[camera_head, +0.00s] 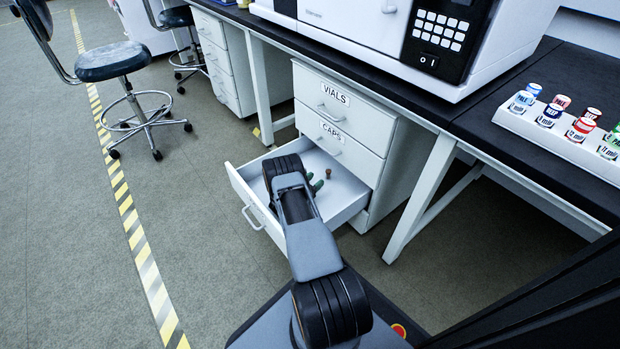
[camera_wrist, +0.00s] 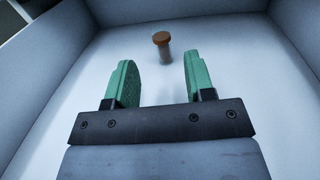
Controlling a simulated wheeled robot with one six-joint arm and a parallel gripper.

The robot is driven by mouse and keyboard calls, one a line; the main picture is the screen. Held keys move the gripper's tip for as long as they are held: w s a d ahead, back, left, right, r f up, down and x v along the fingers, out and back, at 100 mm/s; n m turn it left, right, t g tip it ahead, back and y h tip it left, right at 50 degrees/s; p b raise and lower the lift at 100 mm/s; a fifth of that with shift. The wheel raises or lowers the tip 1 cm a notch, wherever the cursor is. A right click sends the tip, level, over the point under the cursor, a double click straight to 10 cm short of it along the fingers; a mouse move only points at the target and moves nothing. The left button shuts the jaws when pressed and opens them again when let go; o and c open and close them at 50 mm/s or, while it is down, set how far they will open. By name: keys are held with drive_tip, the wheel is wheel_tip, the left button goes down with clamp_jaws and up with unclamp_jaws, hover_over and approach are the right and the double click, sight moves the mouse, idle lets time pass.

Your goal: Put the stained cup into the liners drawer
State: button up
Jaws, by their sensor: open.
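The bottom drawer (camera_head: 345,192) of the white cabinet is pulled out; its label is not visible. A small cup (camera_wrist: 162,45) with a brown-orange top and a paler body stands upright on the drawer floor. It also shows in the head view (camera_head: 328,173), near the inner right part of the drawer. My gripper (camera_wrist: 160,75) has green fingers, spread apart and empty, inside the drawer. The cup stands beyond the fingertips, roughly centred between them and not touched. In the head view my gripper (camera_head: 315,184) is partly hidden by my arm.
Shut drawers labelled VIALS (camera_head: 335,97) and CAPS (camera_head: 331,130) sit above the open one. A white machine (camera_head: 400,40) and a rack (camera_head: 560,137) of several labelled vials stand on the dark bench. A stool (camera_head: 112,62) is at the left; the floor between is clear.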

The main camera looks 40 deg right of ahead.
drive_tip(key=shift+a, duration=0.25)
drive_tip(key=shift+a+r, duration=0.1)
drive_tip(key=shift+r, duration=0.05)
drive_tip(key=s+a+r+m+g+y, duration=0.1)
drive_tip(key=a+r+m+g+y, duration=0.15)
drive_tip(key=a+r+m, duration=0.55)
drive_tip(key=s+a+r+m+g+y, duration=0.2)
drive_tip(key=a+r+y, duration=0.2)
drive_tip(key=r, duration=0.9)
drive_tip(key=s+a+r+m+t+y, duration=0.2)
drive_tip(key=s+a+r+y, duration=0.1)
drive_tip(key=a, duration=0.5)
drive_tip(key=s+a+r+m+t+y, duration=0.2)
drive_tip(key=s+a+r+m+y, duration=0.1)
drive_tip(key=a, duration=0.6)
drive_tip(key=s+a+r+m+t+y, duration=0.3)
drive_tip(key=s+a+r+y, duration=0.1)
drive_tip(key=s+a, duration=0.3)
drive_tip(key=shift+a+r+y, duration=0.2)
drive_tip(key=shift+a+y, duration=0.5)
drive_tip(key=shift+y, duration=0.05)
